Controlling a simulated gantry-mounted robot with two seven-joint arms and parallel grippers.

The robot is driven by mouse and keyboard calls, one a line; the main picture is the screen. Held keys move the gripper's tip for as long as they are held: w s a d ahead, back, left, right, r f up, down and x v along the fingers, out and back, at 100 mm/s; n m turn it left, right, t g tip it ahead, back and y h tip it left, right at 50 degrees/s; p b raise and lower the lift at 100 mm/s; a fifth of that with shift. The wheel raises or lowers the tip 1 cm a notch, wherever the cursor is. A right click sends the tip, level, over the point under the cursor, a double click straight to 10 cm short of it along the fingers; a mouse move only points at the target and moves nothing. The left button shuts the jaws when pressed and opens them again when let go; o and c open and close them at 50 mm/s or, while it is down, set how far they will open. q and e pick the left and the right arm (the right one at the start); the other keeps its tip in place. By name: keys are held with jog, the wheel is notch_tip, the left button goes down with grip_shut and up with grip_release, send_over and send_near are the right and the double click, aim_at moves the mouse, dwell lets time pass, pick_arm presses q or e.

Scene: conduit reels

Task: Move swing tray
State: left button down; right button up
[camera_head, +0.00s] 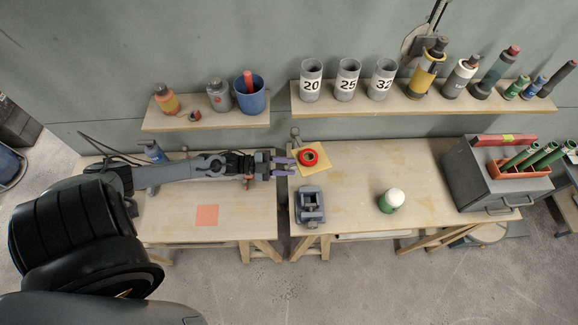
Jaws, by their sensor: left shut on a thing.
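The swing tray (322,169) is a small yellowish square plate at the left end of the right-hand workbench, near the back edge. A red ring-shaped roll (308,157) lies on it. A small grey post or bracket (296,136) stands at the tray's back left corner. My left gripper (284,167) reaches in from the left across the gap between the benches, its purple fingers at the tray's left edge. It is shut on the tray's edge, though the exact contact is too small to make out. My right gripper is not in view.
A grey vise (310,205) sits just in front of the tray. A green and white container (390,200) stands on the bench (350,223), with a grey toolbox (480,185) at right. A pink square (207,215) marks the left bench (255,220). Shelves with cups (347,82) run behind.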

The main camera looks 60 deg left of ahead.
pick_arm(q)
jog(key=shift+s+a+f, duration=0.1)
jog(key=shift+s+f, duration=0.15)
jog(key=shift+f, duration=0.25)
jog(key=c, duration=0.9)
grip_release()
jog(key=shift+w+r, duration=0.1)
jog(key=shift+r, duration=0.1)
jog(key=b+v, duration=0.1)
jog(key=v, duration=0.9)
jog(key=shift+s+a, duration=0.3)
